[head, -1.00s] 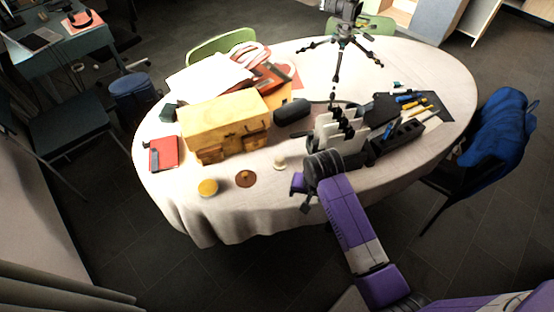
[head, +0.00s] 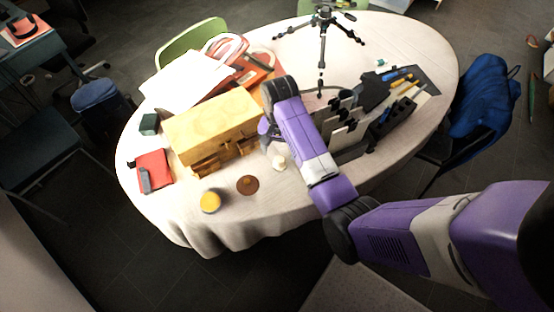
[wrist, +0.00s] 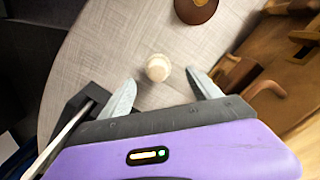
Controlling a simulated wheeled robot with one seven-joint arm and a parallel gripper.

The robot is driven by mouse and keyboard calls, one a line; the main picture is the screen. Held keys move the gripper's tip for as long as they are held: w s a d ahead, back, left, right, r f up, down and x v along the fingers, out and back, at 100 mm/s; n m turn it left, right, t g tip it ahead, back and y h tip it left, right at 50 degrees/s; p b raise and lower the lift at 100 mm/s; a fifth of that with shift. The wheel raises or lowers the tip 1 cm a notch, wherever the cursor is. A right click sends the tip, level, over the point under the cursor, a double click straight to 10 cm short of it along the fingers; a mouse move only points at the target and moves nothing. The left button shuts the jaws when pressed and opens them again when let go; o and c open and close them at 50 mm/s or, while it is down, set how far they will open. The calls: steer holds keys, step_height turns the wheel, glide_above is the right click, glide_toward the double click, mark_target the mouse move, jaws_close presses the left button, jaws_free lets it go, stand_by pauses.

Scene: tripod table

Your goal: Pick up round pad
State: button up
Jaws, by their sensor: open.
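A flat brown round disc (head: 247,185), which looks like the round pad, lies on the white tablecloth near the front edge. It also shows, cut off, at the top of the wrist view (wrist: 196,8). A small cream round piece (head: 279,162) stands to its right; in the wrist view (wrist: 158,68) it lies just beyond and between my fingertips. A round yellow-topped item (head: 210,201) sits left of the disc. My gripper (wrist: 164,88) is open and empty above the table, with the disc farther out ahead. In the head view my arm largely hides it.
A wooden box with drawers (head: 215,122) stands close behind the disc; its drawer side shows at the right of the wrist view. A black rack with white cards (head: 348,134) stands right of my arm. A red book (head: 155,170) lies left. Cloth around the disc is clear.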

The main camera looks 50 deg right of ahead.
mark_target(280, 158)
steer(key=f, duration=0.3)
steer(key=f+p, duration=0.1)
steer(key=f, duration=0.2)
steer(key=shift+s, duration=0.2)
steer(key=shift+c, duration=0.2)
steer(key=c, duration=1.4)
